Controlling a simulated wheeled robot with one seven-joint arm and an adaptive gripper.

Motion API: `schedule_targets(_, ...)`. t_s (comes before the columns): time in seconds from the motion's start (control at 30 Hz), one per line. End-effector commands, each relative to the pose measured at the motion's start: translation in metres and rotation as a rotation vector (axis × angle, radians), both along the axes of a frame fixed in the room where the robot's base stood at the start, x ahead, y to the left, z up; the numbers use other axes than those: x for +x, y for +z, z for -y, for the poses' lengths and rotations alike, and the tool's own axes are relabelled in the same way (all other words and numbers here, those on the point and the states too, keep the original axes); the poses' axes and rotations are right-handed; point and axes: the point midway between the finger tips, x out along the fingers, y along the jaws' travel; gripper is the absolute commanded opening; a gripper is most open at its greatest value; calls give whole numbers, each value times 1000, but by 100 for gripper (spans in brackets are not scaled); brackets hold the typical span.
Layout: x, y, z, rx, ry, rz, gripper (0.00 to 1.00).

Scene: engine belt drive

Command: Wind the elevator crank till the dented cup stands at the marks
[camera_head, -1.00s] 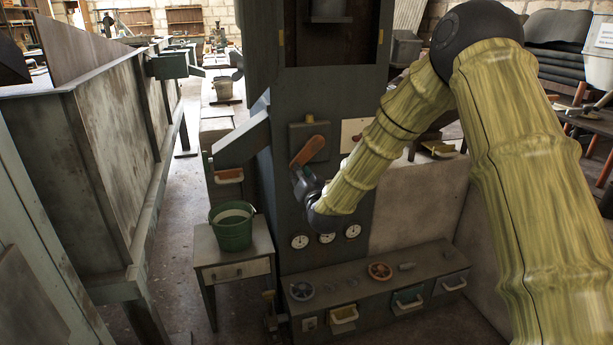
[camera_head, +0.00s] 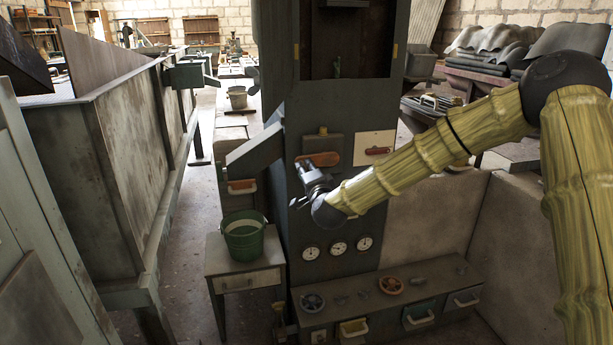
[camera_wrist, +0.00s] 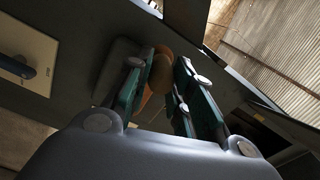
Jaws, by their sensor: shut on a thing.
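The elevator crank (camera_head: 318,160) is an orange arm on a plate on the front of the dark elevator column (camera_head: 290,130). It lies roughly level. My gripper (camera_head: 300,172) is at the crank's left end. In the wrist view its green fingers (camera_wrist: 158,88) close around a tan knob (camera_wrist: 160,73), with the orange arm behind it. A grey cup (camera_head: 346,3) shows only its lower edge at the top of the column's opening; I cannot tell whether it is dented. Yellow marks (camera_head: 395,50) sit on both sides of the opening, below the cup. A small greenish thing (camera_head: 337,67) shows lower inside.
A green bucket (camera_head: 243,236) stands on a small table (camera_head: 245,279) left of the column, below a sloping chute (camera_head: 254,149). Gauges (camera_head: 338,248) and a low bench (camera_head: 425,297) with handwheels lie below the crank.

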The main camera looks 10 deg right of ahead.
Motion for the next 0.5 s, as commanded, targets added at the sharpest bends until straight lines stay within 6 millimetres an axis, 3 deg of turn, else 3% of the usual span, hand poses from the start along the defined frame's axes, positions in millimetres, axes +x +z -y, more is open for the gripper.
schedule_targets(0.5, 2, 9, 2, 58, -4, 5, 0)
